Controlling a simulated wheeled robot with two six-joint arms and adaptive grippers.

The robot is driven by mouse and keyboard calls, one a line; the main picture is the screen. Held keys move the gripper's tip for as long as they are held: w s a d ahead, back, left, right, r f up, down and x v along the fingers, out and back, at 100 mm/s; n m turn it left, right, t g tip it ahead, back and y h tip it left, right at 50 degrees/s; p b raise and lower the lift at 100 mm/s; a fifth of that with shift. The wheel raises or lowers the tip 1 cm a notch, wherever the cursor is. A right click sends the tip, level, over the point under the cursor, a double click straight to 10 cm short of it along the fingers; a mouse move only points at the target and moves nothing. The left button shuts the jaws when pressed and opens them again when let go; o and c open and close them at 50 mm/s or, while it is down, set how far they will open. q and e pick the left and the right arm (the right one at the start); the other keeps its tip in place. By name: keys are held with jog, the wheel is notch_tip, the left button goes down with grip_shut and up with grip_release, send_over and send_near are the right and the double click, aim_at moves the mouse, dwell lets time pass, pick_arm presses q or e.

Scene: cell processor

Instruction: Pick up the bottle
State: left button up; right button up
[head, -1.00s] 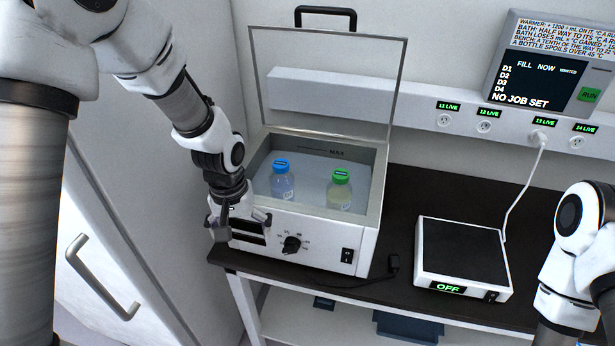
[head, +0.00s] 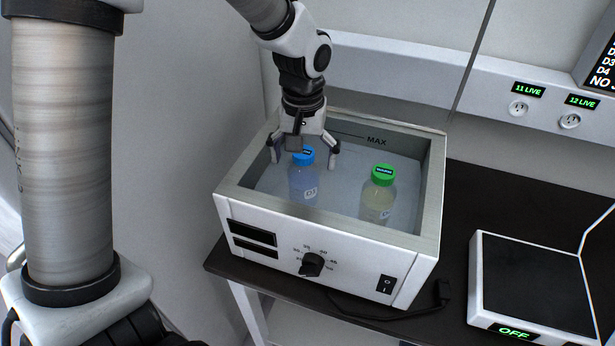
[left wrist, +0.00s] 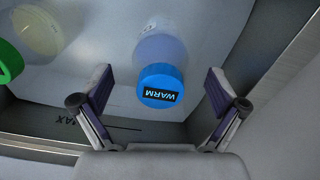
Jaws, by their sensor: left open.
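A bottle with a blue cap (head: 303,182) stands in the water bath (head: 228,185) at the left. A bottle with a green cap (head: 377,196) stands to its right in the same bath. My left gripper (head: 305,155) is open above the blue-capped bottle, with a finger on either side of its cap. In the left wrist view the blue cap (left wrist: 161,86), labelled WARM, lies between the spread fingers (left wrist: 163,100), apart from both. The green cap (left wrist: 8,62) shows at the left edge there. My right gripper is out of view.
The bath's front has a knob (head: 312,264) and a switch (head: 386,284). A flat device (head: 535,280) reading OFF sits to the right on the dark bench (head: 455,215). Wall sockets (head: 518,108) run along the back. The bath's walls surround the bottles.

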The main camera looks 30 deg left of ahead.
aim_at(304, 177)
pick_arm(q)
notch_tip(304, 177, down, 5)
jog(key=shift+w+a+f+p, duration=0.1)
jog(key=shift+w+f+p, duration=0.05)
jog(key=shift+p, duration=0.35)
jog(key=shift+s, duration=0.2)
jog(key=c, duration=1.5)
jog(key=shift+o, duration=0.2)
notch_tip(304, 177, up, 10)
jog(key=shift+r+b, duration=0.1)
jog(key=shift+b, duration=0.5)
jog(key=shift+w, duration=0.1)
